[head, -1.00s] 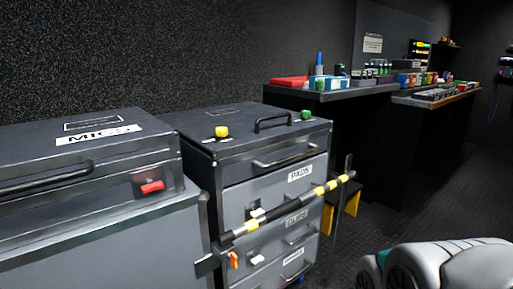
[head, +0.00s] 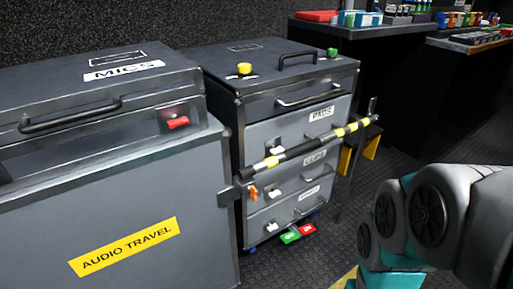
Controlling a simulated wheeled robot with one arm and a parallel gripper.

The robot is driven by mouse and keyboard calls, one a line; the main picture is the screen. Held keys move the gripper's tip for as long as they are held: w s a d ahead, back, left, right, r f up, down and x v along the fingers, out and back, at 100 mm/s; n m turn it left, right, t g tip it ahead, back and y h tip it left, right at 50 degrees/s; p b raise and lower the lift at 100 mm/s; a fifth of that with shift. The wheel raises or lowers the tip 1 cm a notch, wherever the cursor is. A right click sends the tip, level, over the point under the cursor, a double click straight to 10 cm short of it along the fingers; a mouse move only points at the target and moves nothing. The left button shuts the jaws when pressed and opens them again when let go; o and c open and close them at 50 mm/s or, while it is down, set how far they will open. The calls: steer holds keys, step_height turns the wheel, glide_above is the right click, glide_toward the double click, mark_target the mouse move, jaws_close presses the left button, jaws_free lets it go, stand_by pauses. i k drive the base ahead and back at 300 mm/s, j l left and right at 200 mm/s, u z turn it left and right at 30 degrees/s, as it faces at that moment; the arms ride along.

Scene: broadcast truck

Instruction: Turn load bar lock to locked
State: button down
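The load bar (head: 316,142), black with yellow bands, runs across the front of the grey drawer case (head: 262,92). Its left end meets a dark metal bracket (head: 229,196) beside the mics case; its right end meets an upright post (head: 362,150). A small orange lever (head: 253,193), which looks like the load bar lock, sits just below the bar's left end and points roughly upright. I cannot tell from its pose whether it is locked. My arm shows at the lower right, apart from the bar. My gripper is outside the view.
The mics case (head: 105,130) with a red latch (head: 178,122) stands at the left. Green and red pedals (head: 298,233) lie low at the drawer case's foot. A yellow-legged step (head: 366,143) stands behind the post. Benches with gear are at the back right. Dark floor is open on the right.

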mark_target(252, 190)
steer(key=k+u, duration=0.15)
steer(key=u, duration=0.2)
steer(key=k+u, duration=0.15)
steer(key=u, duration=0.2)
